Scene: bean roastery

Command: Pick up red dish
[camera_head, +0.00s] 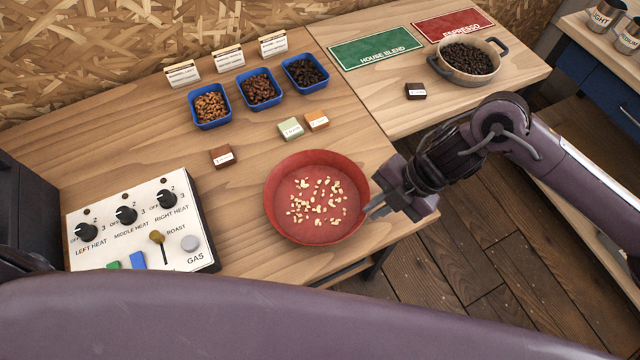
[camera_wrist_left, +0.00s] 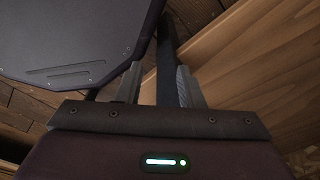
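The red dish (camera_head: 283,222) is a round shallow bowl on the wooden table, near its front right edge. Pale beans lie scattered inside it. My right gripper (camera_head: 373,207) is at the dish's right rim, its fingertips touching or very close to it. Whether the fingers are closed on the rim is too small to tell. My left gripper (camera_wrist_left: 158,84) shows in the left wrist view with its fingers apart. A dark upright bar shows between or behind them, and I see nothing held. The left fingers do not show in the head view.
A control panel (camera_head: 120,246) with knobs stands left of the dish. Blue bean trays (camera_head: 197,124) and small labelled blocks (camera_head: 222,163) lie behind it. A handled pot (camera_head: 438,68) and green mat (camera_head: 350,58) are farther back right. My purple arm covers the bottom foreground.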

